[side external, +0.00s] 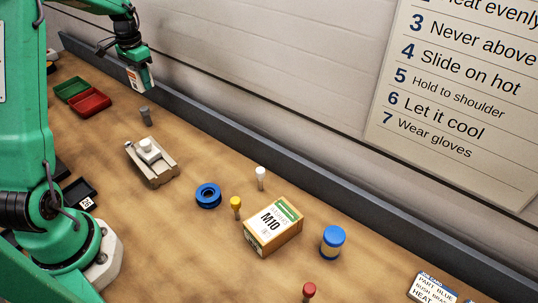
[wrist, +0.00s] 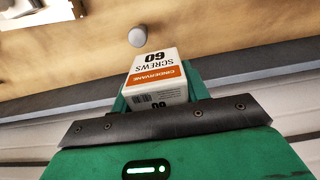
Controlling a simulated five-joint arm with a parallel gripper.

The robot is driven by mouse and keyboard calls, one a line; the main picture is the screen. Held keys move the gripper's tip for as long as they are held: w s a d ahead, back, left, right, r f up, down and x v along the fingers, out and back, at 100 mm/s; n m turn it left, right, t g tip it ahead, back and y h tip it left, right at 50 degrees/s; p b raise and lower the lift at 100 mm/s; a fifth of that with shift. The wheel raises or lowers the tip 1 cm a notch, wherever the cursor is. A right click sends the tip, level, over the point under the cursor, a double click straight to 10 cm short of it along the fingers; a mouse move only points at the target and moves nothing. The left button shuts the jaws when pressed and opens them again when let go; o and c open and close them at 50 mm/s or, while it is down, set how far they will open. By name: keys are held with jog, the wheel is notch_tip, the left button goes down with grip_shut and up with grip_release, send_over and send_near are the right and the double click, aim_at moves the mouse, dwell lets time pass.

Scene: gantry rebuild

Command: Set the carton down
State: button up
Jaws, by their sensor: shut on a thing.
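A small white carton (wrist: 157,68) with an orange band, marked "60 SCREWS", is held between the green fingers of my gripper (wrist: 160,98) in the wrist view. In the side external view my gripper (side external: 140,80) is at the upper left, near the back rail, and the carton (side external: 133,76) shows as a small white and orange patch in it. The carton appears to be above the table; the exact gap is hard to tell. Its far faces are hidden.
A grey peg (side external: 145,116) stands near my gripper. A blue ring (side external: 208,195), M10 box (side external: 272,228) and blue-capped jar (side external: 332,242) stand further right. A dark rail (side external: 240,115) runs along the back.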

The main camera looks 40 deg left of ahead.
jog(key=shift+a, duration=0.1)
send_over(127, 109)
notch_tip(127, 109, down, 7)
jog(key=shift+s+a, duration=0.1)
jog(key=shift+f, duration=2)
jog(key=shift+f, duration=0.15)
jog(key=o, duration=1.1)
jog(key=shift+c, duration=0.2)
notch_tip(127, 109, up, 12)
jog(key=shift+r, duration=0.2)
